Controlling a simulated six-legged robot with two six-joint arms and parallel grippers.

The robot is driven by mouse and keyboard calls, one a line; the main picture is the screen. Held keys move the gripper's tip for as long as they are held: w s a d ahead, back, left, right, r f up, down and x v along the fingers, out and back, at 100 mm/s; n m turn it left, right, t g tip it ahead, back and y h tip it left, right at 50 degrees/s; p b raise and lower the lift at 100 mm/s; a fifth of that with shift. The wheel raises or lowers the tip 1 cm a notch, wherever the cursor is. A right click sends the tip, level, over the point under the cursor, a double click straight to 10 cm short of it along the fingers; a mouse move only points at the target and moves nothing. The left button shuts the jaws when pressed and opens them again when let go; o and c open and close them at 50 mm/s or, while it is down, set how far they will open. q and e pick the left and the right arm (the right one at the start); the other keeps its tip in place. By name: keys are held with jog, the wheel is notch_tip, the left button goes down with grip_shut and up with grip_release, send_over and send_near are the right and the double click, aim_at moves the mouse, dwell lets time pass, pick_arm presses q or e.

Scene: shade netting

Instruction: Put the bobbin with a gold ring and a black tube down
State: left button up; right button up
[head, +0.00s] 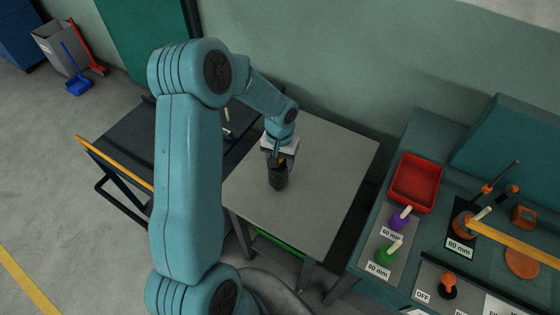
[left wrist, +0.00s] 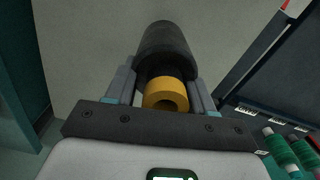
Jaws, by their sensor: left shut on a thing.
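My left gripper (head: 279,159) comes down over the grey table (head: 325,165) in the head view. It is shut on the bobbin (head: 277,177), which looks like a dark, upright cylinder there. In the left wrist view the black tube (left wrist: 165,48) and the gold ring (left wrist: 166,96) of the bobbin show between the two fingers of my left gripper (left wrist: 163,88). The bobbin is at or just above the table top; I cannot tell whether it touches. My right gripper is not in view.
Most of the grey table top is bare. A dark cart (head: 120,150) stands to its left, partly behind my arm. A bench at right holds a red tray (head: 415,183), purple (head: 399,220) and green (head: 388,253) items. Green spools (left wrist: 280,150) show in the wrist view.

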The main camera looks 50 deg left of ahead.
pick_arm(q)
jog(key=shift+f, duration=0.45)
jog(key=shift+f, duration=0.1)
jog(key=o, duration=1.2)
notch_tip(320, 180, up, 12)
jog(key=shift+r+b, duration=0.15)
jog(key=shift+b, duration=0.45)
